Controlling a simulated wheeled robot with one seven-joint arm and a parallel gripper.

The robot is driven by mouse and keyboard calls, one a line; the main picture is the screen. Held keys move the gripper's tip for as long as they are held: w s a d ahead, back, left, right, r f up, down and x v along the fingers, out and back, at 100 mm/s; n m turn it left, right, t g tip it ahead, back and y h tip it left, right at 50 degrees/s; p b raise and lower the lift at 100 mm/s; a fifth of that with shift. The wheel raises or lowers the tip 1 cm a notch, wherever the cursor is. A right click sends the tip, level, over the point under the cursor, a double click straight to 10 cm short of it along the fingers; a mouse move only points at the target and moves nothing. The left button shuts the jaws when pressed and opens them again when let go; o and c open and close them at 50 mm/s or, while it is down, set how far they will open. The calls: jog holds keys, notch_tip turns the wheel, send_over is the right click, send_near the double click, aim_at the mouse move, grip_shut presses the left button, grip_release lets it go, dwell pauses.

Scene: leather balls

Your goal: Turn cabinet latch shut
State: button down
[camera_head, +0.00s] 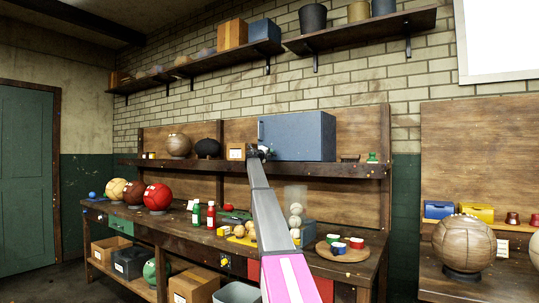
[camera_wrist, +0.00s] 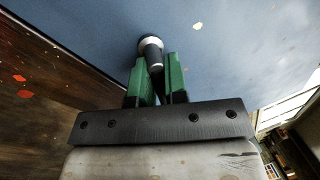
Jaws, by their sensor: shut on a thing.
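The blue-grey cabinet (camera_head: 300,137) stands on the wooden wall shelf. A light handle shows at its left front edge (camera_head: 261,131). My gripper (camera_head: 257,152) is at the cabinet's lower left front. In the wrist view the cabinet's blue face (camera_wrist: 235,45) fills the upper part. The latch (camera_wrist: 151,46) has a pale round base and a dark stem that runs down between the green fingers of my gripper (camera_wrist: 157,68). The fingers are shut on the latch stem. Its lower end is hidden between them, and the head view does not show the latch clearly.
Below, the workbench holds a red ball (camera_head: 157,197), bottles and a round board (camera_head: 343,252) with cups.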

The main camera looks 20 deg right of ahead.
jog(key=c, duration=1.2)
grip_release()
jog(key=shift+a, duration=0.1)
jog(key=v, duration=1)
jog(key=shift+s+a+f, duration=0.1)
jog(key=shift+s+a, duration=0.15)
jog(key=shift+o, duration=0.3)
